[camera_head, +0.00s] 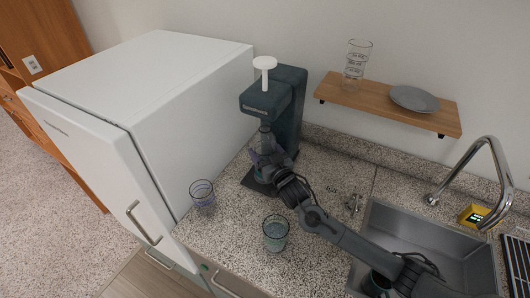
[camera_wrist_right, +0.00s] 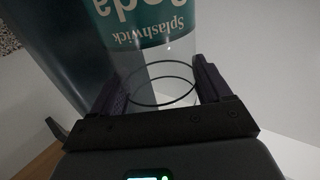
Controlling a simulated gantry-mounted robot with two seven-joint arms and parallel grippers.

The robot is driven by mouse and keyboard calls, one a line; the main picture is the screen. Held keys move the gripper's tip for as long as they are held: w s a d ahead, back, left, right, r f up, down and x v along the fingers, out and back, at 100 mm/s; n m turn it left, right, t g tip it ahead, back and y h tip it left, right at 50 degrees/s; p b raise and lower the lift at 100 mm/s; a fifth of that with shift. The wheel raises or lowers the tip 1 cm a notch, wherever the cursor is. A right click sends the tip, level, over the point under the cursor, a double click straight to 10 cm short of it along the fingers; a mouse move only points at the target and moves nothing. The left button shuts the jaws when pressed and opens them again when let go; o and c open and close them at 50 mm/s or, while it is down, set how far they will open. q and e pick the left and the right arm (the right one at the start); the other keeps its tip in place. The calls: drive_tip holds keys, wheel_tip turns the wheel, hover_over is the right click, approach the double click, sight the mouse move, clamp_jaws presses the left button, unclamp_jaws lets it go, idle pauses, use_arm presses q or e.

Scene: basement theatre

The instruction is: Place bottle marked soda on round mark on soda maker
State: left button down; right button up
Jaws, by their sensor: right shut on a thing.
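The soda maker (camera_head: 290,108) is a dark teal machine with a white knob on top, standing on the counter against the wall. My right gripper (camera_head: 262,160) is at its front, below the overhanging head, shut on a clear bottle (camera_head: 265,137). In the right wrist view the bottle (camera_wrist_right: 150,27) has a teal label reading "Splashwick" and "soda", upside down in the picture. The right gripper's fingers (camera_wrist_right: 163,90) are on either side of its clear part. The round mark is hidden, and I cannot tell whether the bottle touches the base. My left gripper is not in view.
A purplish glass (camera_head: 202,194) and a greenish glass (camera_head: 276,233) stand on the speckled counter. A white fridge (camera_head: 150,85) is at the left. A wooden shelf (camera_head: 375,99) holds stacked glasses and a grey plate. The sink (camera_head: 455,255) is at the right.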

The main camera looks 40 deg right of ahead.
drive_tip(key=shift+f, duration=0.15)
drive_tip(key=o, duration=1.3)
drive_tip(key=shift+o, duration=1)
drive_tip(key=shift+r, duration=0.25)
drive_tip(key=shift+s+a+p, duration=0.1)
drive_tip(key=shift+s+p, duration=0.25)
drive_tip(key=p+v, duration=0.5)
drive_tip(key=v, duration=0.6)
drive_tip(key=shift+p, duration=0.3)
